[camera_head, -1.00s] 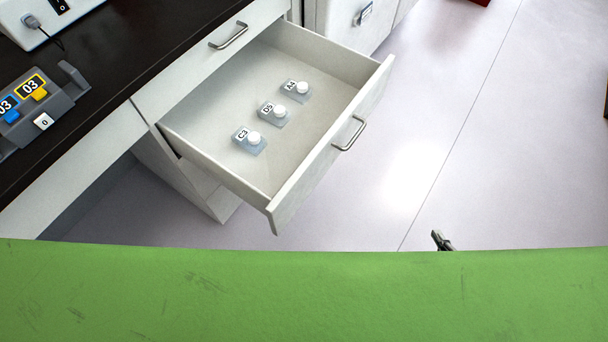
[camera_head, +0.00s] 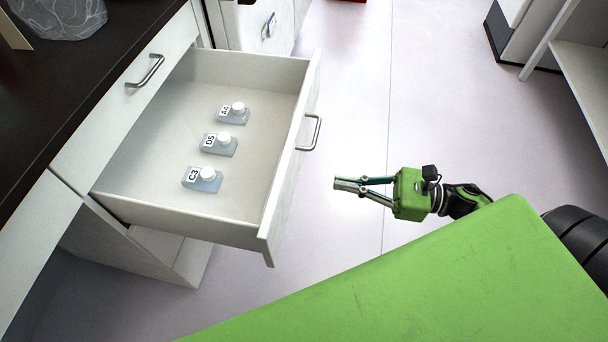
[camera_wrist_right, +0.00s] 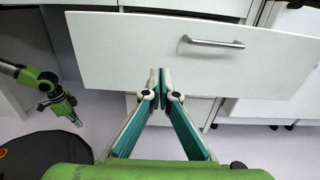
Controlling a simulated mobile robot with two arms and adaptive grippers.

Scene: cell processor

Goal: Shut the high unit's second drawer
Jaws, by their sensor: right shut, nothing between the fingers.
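The open drawer (camera_head: 285,200) is pulled well out of the white unit, below a shut drawer front (camera_head: 120,105). Its front with a metal handle (camera_head: 312,133) faces right; the front also fills the top of the right wrist view (camera_wrist_right: 130,50).
The dark worktop (camera_head: 60,90) lies at the left, with a clear wrapped object (camera_head: 62,15) at the back. A cabinet with a handle (camera_head: 268,25) stands behind the drawer. A shelf unit (camera_head: 580,75) stands at far right. The floor between is free.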

